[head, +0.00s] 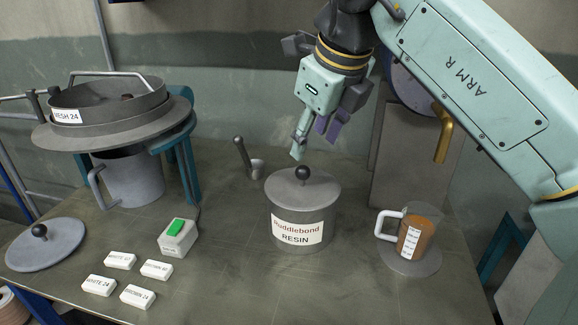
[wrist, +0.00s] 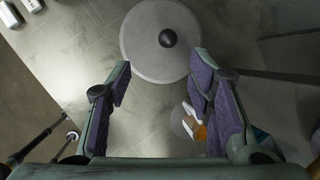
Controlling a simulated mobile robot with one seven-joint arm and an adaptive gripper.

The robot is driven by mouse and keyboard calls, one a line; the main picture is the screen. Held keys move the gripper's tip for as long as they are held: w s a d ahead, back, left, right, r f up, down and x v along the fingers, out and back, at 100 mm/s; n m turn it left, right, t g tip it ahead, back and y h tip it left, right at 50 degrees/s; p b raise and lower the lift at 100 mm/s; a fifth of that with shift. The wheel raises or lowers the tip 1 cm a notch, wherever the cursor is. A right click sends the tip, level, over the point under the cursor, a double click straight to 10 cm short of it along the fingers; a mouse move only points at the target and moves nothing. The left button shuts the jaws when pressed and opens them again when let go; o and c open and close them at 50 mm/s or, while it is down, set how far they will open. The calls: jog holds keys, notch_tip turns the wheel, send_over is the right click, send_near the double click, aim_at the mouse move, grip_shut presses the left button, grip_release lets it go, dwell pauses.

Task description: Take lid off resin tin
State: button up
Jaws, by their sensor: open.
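The resin tin (head: 300,228) stands upright on the table, grey, with a label reading "Ruddlebond RESIN". Its grey lid (head: 325,187) is on top, with a dark round knob (head: 302,173) at the centre. In the wrist view the lid (wrist: 140,50) and its knob (wrist: 167,38) are at the top, beyond the fingertips. My gripper (head: 314,142) is above and behind the lid in the head view, apart from it. In the wrist view my gripper (wrist: 160,62) has its padded fingers spread wide with nothing between them.
A jug of brown liquid (head: 412,240) stands right of the tin. A sieve (head: 108,100) on a stand, another knobbed lid (head: 45,245), a green-switched box (head: 178,238) and several white labelled blocks (head: 122,260) are left. The table front is clear.

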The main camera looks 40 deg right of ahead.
aim_at(304, 168)
jog(key=b+x, duration=0.1)
jog(key=x, duration=0.1)
jog(key=b+x, duration=0.2)
jog(key=x, duration=0.1)
jog(key=shift+w+d+f, duration=0.1)
jog(key=shift+w+d, duration=0.05)
jog(key=shift+d, duration=0.1)
jog(key=b+x, duration=0.1)
jog(key=x, duration=0.1)
jog(key=b+x, duration=0.2)
jog(key=x, duration=0.1)
jog(key=shift+w+d+f, duration=0.1)
jog(key=shift+w+d, duration=0.25)
grip_shut()
